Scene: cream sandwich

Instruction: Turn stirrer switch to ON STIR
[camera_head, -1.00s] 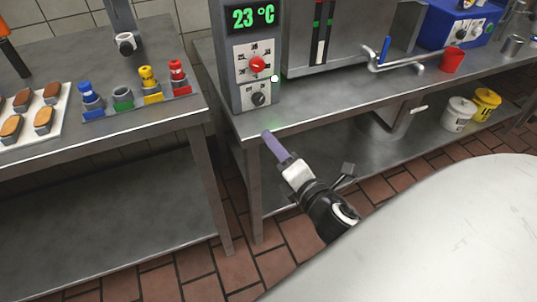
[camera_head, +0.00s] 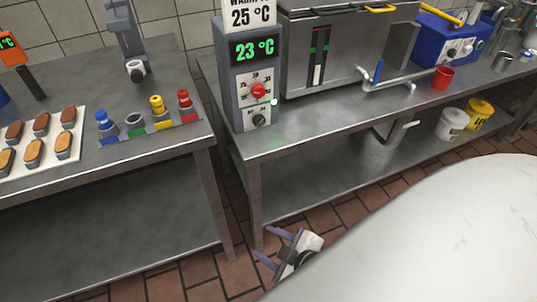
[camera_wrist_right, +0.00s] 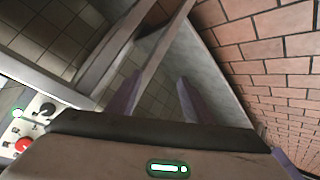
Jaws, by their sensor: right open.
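A grey control unit (camera_head: 235,88) stands on the bench and its display reads 23 °C. Its white panels carry a red dial (camera_head: 258,91) and, below it, a black knob (camera_head: 259,121). The lettering around the knob is too small to read. My right gripper (camera_head: 264,242) is open and empty, below and in front of the bench, away from the knob. My left gripper is out of view.
A steel bath (camera_head: 340,50) with a bent tap, a red cup (camera_head: 442,78) and a blue device (camera_head: 450,40) stand right of the unit. The left table (camera_head: 110,165) holds coloured bottles and a tray of biscuits. Room before the unit is free.

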